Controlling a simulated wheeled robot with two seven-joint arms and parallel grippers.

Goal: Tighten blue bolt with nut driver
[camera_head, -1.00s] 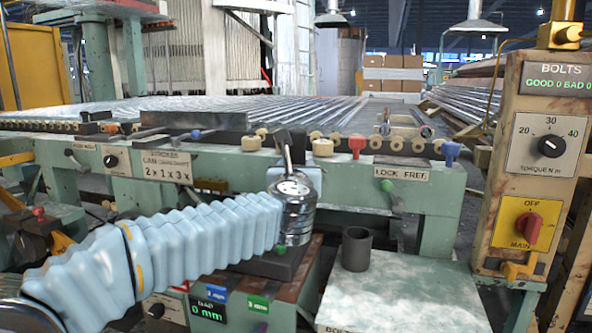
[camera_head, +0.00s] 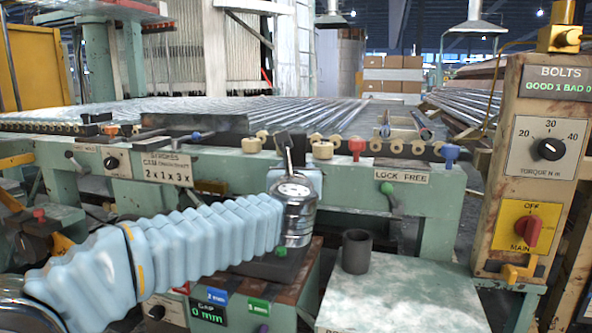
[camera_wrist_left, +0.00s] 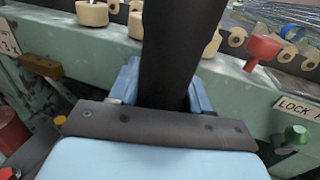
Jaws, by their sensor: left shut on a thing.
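My left gripper (camera_head: 303,177) is at the front rail of the bench, mostly hidden behind its own wrist in the head view. In the left wrist view its blue fingers (camera_wrist_left: 165,88) are shut on a thick dark tool, apparently the nut driver (camera_wrist_left: 178,45). The tool's dark upper part (camera_head: 291,143) shows above the wrist in the head view; its working end is hidden. A blue bolt-like head (camera_head: 450,152) sits at the right end of the rail, apart from the gripper. Another small blue knob (camera_head: 196,136) is at left. My right gripper is not in view.
A red knob (camera_head: 356,146) and tan rollers (camera_head: 323,150) line the rail. A grey cup (camera_head: 357,251) stands on a pale table (camera_head: 400,300). At right, a control post carries a torque dial (camera_head: 549,149), a red switch (camera_head: 527,229) and a display (camera_head: 556,86) reading GOOD 1 BAD 0.

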